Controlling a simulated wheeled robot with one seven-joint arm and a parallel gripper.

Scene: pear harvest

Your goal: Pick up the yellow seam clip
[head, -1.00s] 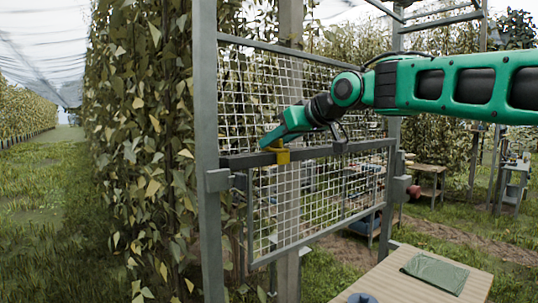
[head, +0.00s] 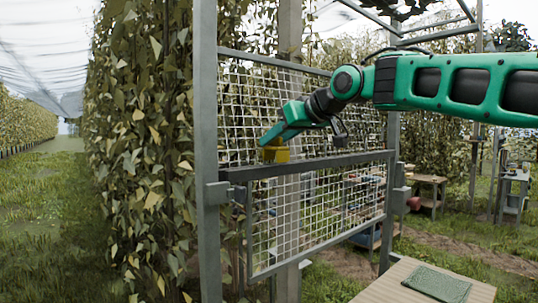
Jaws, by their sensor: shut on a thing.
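The yellow seam clip (head: 276,155) shows at the fingertips of my gripper (head: 272,141), just above the grey top rail (head: 315,164) of the lower mesh panel. My gripper points down and to the left and is shut on the clip. The clip's lower edge meets the rail's upper edge in the picture; whether a small gap separates them is hard to tell. My gripper's fingers are small here and partly hidden by its green body.
A grey post (head: 207,150) stands close left of my gripper, with dense leafy vines beyond it. A wooden table (head: 385,290) with a folded green cloth (head: 437,283) is at the lower right. Another bench (head: 428,183) stands farther back.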

